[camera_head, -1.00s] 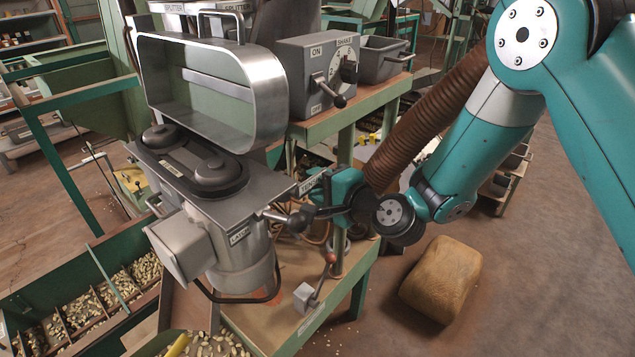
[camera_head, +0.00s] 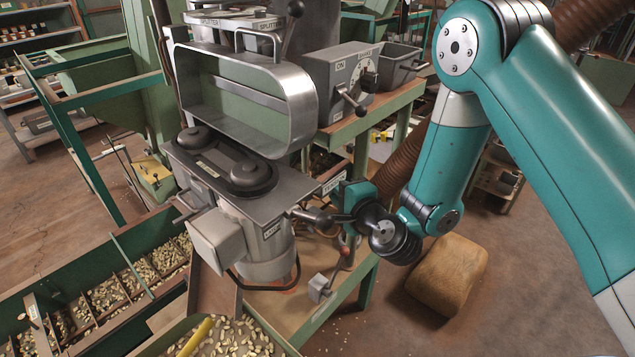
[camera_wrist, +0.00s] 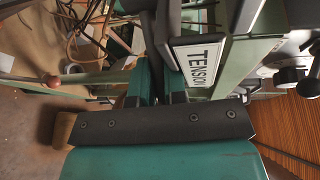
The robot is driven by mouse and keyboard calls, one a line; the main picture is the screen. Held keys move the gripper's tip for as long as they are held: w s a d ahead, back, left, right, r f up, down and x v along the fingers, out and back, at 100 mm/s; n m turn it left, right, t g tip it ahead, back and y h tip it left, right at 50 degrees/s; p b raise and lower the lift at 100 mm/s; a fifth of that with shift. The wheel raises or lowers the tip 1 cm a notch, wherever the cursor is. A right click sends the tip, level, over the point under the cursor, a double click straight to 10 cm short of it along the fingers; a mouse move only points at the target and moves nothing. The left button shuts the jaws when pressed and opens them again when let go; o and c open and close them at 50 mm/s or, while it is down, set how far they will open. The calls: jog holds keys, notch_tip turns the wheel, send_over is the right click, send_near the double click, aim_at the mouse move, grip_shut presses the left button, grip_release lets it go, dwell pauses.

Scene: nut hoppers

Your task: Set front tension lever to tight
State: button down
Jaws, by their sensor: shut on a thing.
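The front tension lever (camera_head: 309,215) is a short metal arm at the right side of the grey machine head (camera_head: 240,200), below a plate lettered TENSION (camera_head: 335,183). My gripper (camera_head: 336,217) is shut on the lever's outer end; its fingers and wrist hide the grip. In the wrist view the teal fingers of my gripper (camera_wrist: 152,85) are close together, just left of the TENSION plate (camera_wrist: 198,63). Any marks for tight or loose cannot be read.
A grey switch box (camera_head: 340,80) with a knob is behind. Bins of nuts (camera_head: 110,295) lie at left. A brown sack-like block (camera_head: 447,275) sits on the floor at right.

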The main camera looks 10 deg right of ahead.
jog(key=shift+d, duration=0.1)
jog(key=c, duration=1.2)
grip_release()
jog(key=shift+d, duration=0.15)
jog(key=shift+a, duration=0.2)
